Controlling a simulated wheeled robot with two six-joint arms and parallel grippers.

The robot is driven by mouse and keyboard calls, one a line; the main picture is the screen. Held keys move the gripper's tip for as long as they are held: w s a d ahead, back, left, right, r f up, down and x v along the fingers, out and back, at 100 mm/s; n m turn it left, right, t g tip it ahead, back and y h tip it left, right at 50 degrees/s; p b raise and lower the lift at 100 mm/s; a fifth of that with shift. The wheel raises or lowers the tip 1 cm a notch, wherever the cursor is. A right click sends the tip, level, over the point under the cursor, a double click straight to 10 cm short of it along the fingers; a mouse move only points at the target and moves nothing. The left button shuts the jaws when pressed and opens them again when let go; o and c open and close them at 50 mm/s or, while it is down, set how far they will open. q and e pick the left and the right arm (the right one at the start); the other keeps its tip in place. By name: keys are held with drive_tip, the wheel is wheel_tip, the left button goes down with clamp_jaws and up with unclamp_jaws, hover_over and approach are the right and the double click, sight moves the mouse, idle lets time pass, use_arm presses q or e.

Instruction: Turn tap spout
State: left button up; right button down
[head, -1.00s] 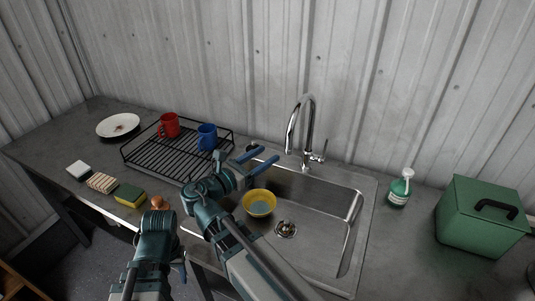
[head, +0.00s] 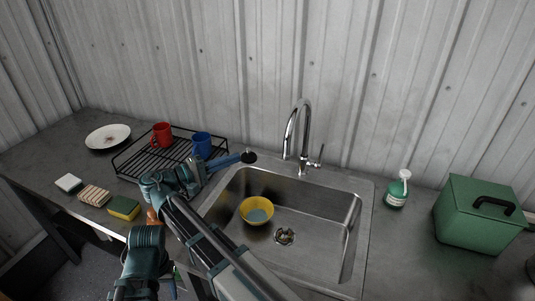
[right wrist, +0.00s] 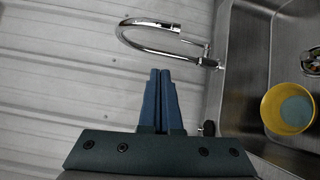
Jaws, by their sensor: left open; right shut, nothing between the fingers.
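The chrome tap (head: 303,135) stands behind the sink, with its curved spout (head: 291,135) bending to the left and a small lever at its right. The spout also shows in the right wrist view (right wrist: 146,35), ahead of my fingertips and apart from them. My right gripper (head: 240,158) is shut and empty, left of the tap near the sink's back left corner; its blue fingers lie together in the right wrist view (right wrist: 160,72). My left gripper (head: 172,285) is low at the front left, mostly hidden behind its own arm, with only a blue sliver showing; it is open, away from the tap.
The steel sink (head: 320,225) holds a yellow bowl (head: 257,221). A black round piece (head: 249,157) sits near my right fingertips. The rack (head: 130,166) with red and blue mugs stands left. A soap bottle (head: 396,191) and green box (head: 480,215) stand right.

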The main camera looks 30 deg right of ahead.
drive_tip(key=m, duration=0.2)
approach(284, 152)
drive_tip(key=w+d, duration=0.3)
drive_tip(key=d, duration=0.3)
drive_tip(key=shift+s+d, duration=0.3)
drive_tip(key=shift+d, duration=0.1)
drive_tip(key=shift+s+d, duration=0.2)
drive_tip(key=shift+s, duration=0.3)
drive_tip(key=shift+s+d, duration=0.25)
drive_tip(key=shift+s, duration=0.25)
drive_tip(key=shift+w, duration=0.2)
